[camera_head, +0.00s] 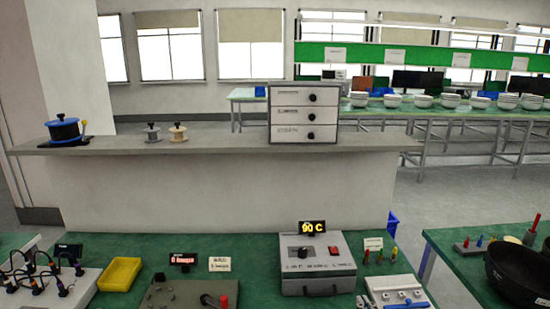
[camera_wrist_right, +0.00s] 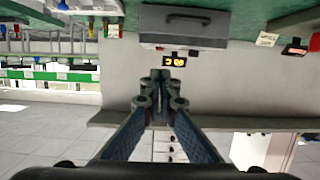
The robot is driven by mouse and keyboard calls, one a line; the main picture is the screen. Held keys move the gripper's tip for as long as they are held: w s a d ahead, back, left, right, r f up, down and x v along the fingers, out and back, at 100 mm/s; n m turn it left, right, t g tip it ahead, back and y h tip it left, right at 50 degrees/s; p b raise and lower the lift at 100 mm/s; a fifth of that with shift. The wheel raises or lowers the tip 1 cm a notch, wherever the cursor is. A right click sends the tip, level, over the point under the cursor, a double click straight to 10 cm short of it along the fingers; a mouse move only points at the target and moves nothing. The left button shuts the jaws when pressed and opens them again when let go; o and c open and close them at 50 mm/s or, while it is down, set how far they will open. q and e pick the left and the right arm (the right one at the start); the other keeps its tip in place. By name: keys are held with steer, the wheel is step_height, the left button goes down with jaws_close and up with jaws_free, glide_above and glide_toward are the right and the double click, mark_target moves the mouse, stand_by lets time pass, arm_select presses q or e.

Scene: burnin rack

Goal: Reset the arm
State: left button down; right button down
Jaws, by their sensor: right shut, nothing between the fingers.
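My right gripper (camera_wrist_right: 160,76) shows in the right wrist view, where the scene is upside down. Its two dark fingers meet at the tips and hold nothing. The fingertips appear near the lit "90 C" display (camera_wrist_right: 175,62) in the picture, and no contact shows. I cannot make out either gripper in the head view. My left gripper is in neither view.
A green bench holds a grey box (camera_head: 318,270) with a display (camera_head: 312,227), a yellow tray (camera_head: 120,274), a cable board (camera_head: 42,283) and a red-handled panel (camera_head: 190,294). A shelf (camera_head: 215,145) behind carries spools and a drawer unit (camera_head: 303,113). A black bowl (camera_head: 520,270) stands right.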

steer(key=s+f+n+g, duration=0.1)
steer(key=s+f+g, duration=0.65)
steer(key=s, duration=0.75)
steer(key=s+f+g, duration=0.4)
steer(key=s+f, duration=0.7)
steer(key=s, duration=0.4)
step_height(320, 180, down, 25)
steer(key=g, duration=0.1)
steer(key=s+d+f+g, duration=0.1)
steer(key=s+d+f, duration=0.2)
steer(key=s+f, duration=1.4)
steer(key=shift+s+f+n+h, duration=0.15)
steer(key=shift+s+n+h, duration=0.15)
steer(key=shift+s+n, duration=0.1)
